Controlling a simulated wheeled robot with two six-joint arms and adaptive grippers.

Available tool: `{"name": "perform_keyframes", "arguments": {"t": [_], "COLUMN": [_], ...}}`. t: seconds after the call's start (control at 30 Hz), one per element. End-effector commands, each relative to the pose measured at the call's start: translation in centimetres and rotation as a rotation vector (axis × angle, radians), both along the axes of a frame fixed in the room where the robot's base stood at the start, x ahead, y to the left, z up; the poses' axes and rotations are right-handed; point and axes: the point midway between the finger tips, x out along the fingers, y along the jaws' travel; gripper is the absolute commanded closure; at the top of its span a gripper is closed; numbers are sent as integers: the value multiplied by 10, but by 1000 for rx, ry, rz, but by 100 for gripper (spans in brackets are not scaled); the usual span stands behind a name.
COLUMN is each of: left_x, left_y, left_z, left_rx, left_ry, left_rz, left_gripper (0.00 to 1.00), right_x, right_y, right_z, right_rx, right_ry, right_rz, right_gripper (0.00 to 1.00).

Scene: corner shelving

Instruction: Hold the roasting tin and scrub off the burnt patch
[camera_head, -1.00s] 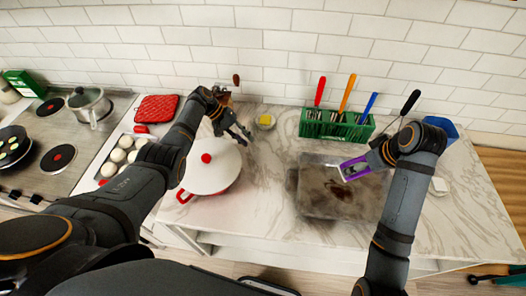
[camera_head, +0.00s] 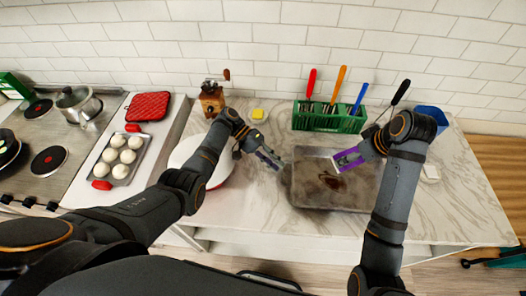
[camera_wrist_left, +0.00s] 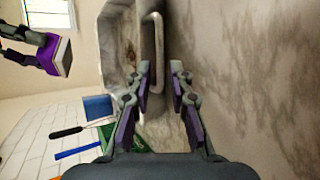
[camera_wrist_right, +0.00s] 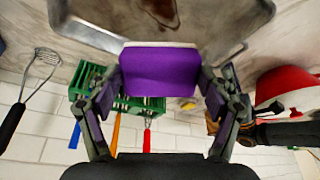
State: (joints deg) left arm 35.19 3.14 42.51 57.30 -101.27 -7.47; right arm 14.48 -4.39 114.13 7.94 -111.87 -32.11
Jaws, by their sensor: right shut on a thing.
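The grey roasting tin (camera_head: 365,197) lies on the marble counter with a dark burnt patch (camera_head: 327,181) inside it. My left gripper (camera_head: 279,166) is at the tin's left edge, open and empty. In the left wrist view, the tin's wire handle (camera_wrist_left: 153,52) lies ahead, between the lines of the parted fingers (camera_wrist_left: 160,72); contact cannot be seen. My right gripper (camera_wrist_right: 160,80) is shut on a purple scrubber (camera_wrist_right: 160,72) with a pale pad. In the head view, the scrubber (camera_head: 347,160) is over the tin's upper part; whether it touches is unclear.
A green rack (camera_head: 330,120) of colourful-handled tools stands behind the tin, with a black-handled utensil (camera_head: 400,92) beside it.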

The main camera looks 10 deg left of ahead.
Motion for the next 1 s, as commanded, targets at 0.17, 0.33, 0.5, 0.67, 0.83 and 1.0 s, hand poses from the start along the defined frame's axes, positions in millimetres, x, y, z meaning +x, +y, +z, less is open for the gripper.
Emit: {"name": "perform_keyframes", "arguments": {"t": [0.17,0.33,0.5,0.67,0.83,1.0], "left_x": [-8,-10,-10,-10,-10,-10], "left_y": [-22,-28,-29,-29,-29,-29], "left_z": [-13,-18,-19,-18,-18,-18], "left_rx": [-1,0,0,0,1,1], "left_ry": [2,0,0,0,0,0], "left_rz": [-1,1,1,1,1,1], "left_gripper": [80,80,80,93,100,100], "right_x": [0,0,0,0,0,0], "right_y": [0,0,0,0,0,0], "right_z": [0,0,0,0,0,0], "right_rx": [0,0,0,0,0,0], "right_ry": [0,0,0,0,0,0], "right_rz": [0,0,0,0,0,0], "right_gripper": [46,46,46,46,46,46]}}
